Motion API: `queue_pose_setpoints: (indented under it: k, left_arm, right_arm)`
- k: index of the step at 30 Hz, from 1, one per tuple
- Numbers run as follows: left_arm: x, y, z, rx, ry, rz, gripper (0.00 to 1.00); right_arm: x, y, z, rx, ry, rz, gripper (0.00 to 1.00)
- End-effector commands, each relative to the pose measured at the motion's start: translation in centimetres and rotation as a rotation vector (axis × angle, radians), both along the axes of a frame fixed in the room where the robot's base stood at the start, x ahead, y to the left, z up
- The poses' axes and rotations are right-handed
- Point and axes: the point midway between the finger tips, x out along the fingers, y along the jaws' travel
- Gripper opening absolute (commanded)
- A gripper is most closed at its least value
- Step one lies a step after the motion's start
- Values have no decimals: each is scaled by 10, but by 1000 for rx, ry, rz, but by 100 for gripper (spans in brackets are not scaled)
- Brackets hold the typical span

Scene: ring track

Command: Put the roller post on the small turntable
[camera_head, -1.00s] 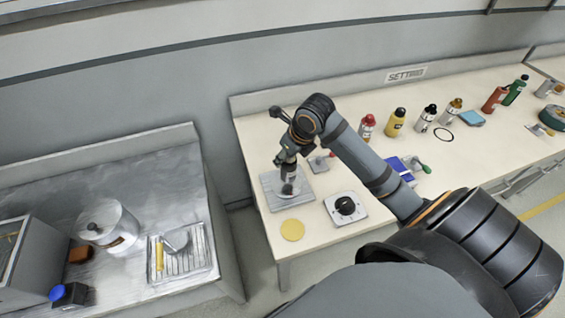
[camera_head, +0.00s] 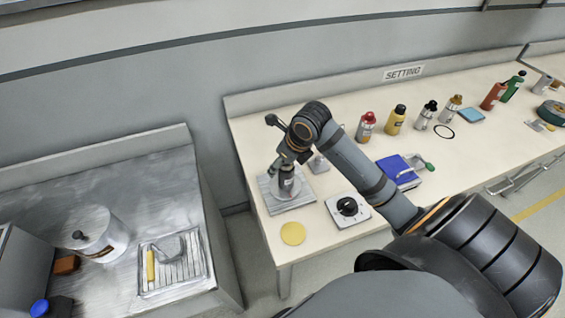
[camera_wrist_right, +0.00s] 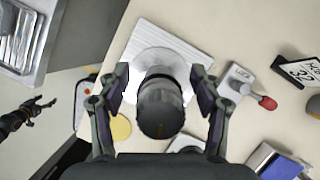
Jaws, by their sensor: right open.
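The roller post, a dark cylinder with a pale label band (camera_head: 286,184), appears upright over a pale round disc, seemingly the small turntable (camera_wrist_right: 150,58), on a ribbed grey board. In the right wrist view the post's dark round top (camera_wrist_right: 160,108) lies between the fingers of my right gripper (camera_wrist_right: 160,90). That gripper is open, one finger on each side of the post, with gaps showing. In the head view it is just above the post (camera_head: 288,160). The post hides part of the disc, so their contact cannot be told. My left gripper (camera_wrist_right: 32,112) shows at the wrist view's left edge; its jaws are unclear.
The ribbed board (camera_head: 302,200) has a yellow disc (camera_head: 293,232) and a black-dial box (camera_head: 347,207) nearby. A small lock block with a red knob (camera_wrist_right: 266,102) stands beside it. Several bottles (camera_head: 395,120) line the back. A metal bench (camera_head: 130,195) stands left across a gap.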

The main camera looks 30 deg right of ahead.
Motion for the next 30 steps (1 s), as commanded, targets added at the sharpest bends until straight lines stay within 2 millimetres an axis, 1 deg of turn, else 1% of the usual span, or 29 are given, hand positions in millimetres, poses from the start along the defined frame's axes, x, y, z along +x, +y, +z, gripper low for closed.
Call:
queue_pose_setpoints:
  k: [2,4,5,8,13,20,21,24,30]
  left_arm:
    - [2,0,1,0,-3,0,70]
    - [4,0,7,0,-6,0,70]
    - [5,0,6,0,-7,-1,70]
    - [7,0,7,0,-10,-1,70]
    - [7,0,12,0,-12,0,70]
    - [7,0,18,0,-11,0,70]
    - [7,-1,26,0,-11,0,70]
    - [6,-1,41,-1,-10,0,70]
    - [6,-1,59,-1,-9,0,70]
  right_arm:
    - [0,0,1,0,0,0,65]
    - [0,0,7,0,-1,0,65]
    - [-1,-1,9,-3,-2,1,65]
    - [-6,-4,24,-8,-5,3,65]
    - [-20,-7,58,-11,-5,3,65]
    - [-33,-9,89,-11,-1,2,65]
    - [-35,-10,95,-12,2,-2,65]
    - [-37,-14,104,-16,-1,-6,65]
    - [-42,-13,113,-11,-2,-4,65]
